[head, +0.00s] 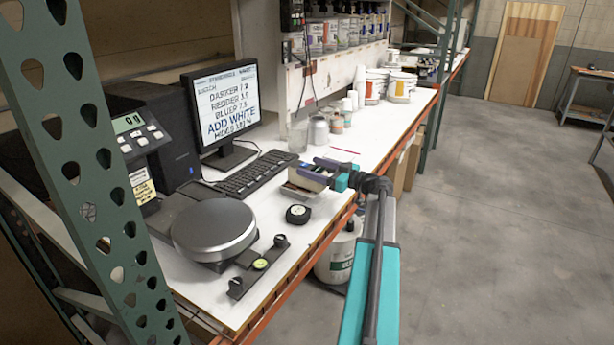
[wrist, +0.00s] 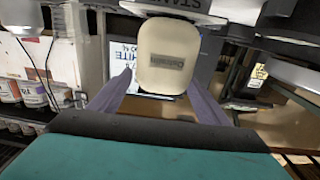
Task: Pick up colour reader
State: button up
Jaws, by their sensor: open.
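A cream, rounded block with a small dark label, apparently the colour reader (wrist: 168,60), fills the upper middle of the wrist view. The label is too blurred to read surely. My gripper (wrist: 158,92) is open, with one purple-grey finger on each side of the block; small gaps show, and I cannot tell if either finger touches it. In the head view the cream block (head: 306,182) is at the white bench's front part, just right of the keyboard. My gripper (head: 322,172) reaches it from the right, and its fingers partly hide it.
A keyboard (head: 257,174) and monitor (head: 224,104) stand behind. A small round black device (head: 298,214), a round silver pan (head: 214,230) and a dark bar (head: 258,266) lie nearer. Cups and a clear glass (head: 297,136) stand beyond. A white jug (head: 338,256) is below the bench edge.

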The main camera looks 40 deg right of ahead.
jog(key=shift+x, duration=1.25)
jog(key=shift+c, duration=0.2)
grip_shut()
jog(key=shift+r, duration=0.2)
jog(key=shift+r+b, duration=0.55)
jog(key=shift+r, duration=0.85)
jog(key=shift+s+a+r, duration=0.1)
jog(key=shift+s+r, duration=0.05)
jog(key=shift+s, duration=0.2)
jog(key=s+a+b, duration=0.1)
jog(key=s+b, duration=0.1)
jog(key=s, duration=0.5)
jog(key=s+a+r+b, duration=0.1)
jog(key=s+a+b, duration=0.1)
jog(key=s, duration=0.6)
jog(key=shift+a+r, duration=0.2)
jog(key=shift+r, duration=0.1)
